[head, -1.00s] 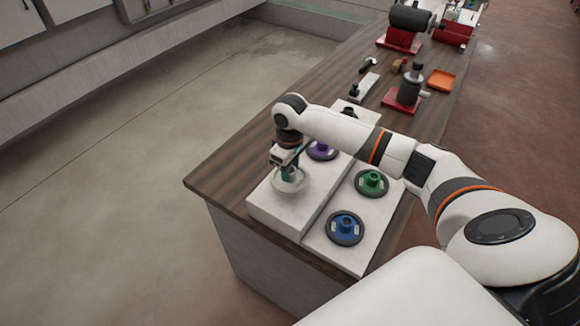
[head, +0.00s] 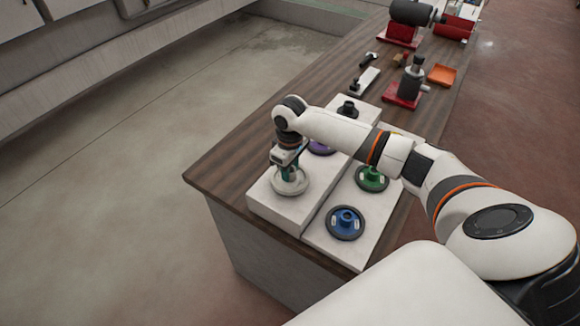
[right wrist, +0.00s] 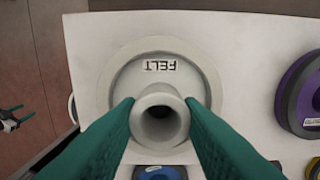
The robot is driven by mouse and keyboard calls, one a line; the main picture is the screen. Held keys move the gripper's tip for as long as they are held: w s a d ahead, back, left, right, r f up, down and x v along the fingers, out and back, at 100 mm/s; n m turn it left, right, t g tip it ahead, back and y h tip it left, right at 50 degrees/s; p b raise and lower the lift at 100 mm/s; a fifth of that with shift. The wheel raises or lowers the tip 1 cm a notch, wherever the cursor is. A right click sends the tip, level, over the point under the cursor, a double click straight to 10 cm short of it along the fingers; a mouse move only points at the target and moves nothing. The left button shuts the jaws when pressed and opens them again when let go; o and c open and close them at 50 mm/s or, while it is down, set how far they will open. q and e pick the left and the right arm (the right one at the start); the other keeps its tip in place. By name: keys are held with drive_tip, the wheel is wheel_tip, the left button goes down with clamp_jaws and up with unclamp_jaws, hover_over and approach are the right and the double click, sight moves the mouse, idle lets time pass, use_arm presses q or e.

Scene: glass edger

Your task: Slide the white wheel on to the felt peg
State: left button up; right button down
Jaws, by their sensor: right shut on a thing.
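The white wheel (head: 290,187) is a pale disc with a raised hub, at the near left end of the white stand in the head view. In the right wrist view the wheel (right wrist: 205,80) shows the word FELT on its face. My right gripper (right wrist: 159,112) has its two green fingers closed on either side of the hub; it also shows above the wheel in the head view (head: 289,167). The felt peg is not visible; the hub's bore looks dark. I cannot tell whether the wheel touches the stand. A small green-tipped black thing, perhaps my left gripper (right wrist: 10,119), shows at the right wrist view's left edge.
The white stand (head: 272,208) sits on the wooden bench top (head: 225,172). It carries a purple wheel (head: 321,148), a green wheel (head: 372,178), a blue wheel (head: 345,223) and a black wheel (head: 347,110). Machines and an orange tray (head: 442,75) stand farther back.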

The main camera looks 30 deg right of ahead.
drive_tip(key=shift+f, duration=0.75)
drive_tip(key=c, duration=0.9)
unclamp_jaws()
drive_tip(key=shift+r+b, duration=0.1)
drive_tip(key=shift+b, duration=0.2)
drive_tip(key=shift+r, duration=0.35)
wheel_tip(320, 180, up, 11)
drive_tip(key=b, duration=0.3)
drive_tip(key=shift+r+b, duration=0.15)
drive_tip(key=shift+b, duration=0.2)
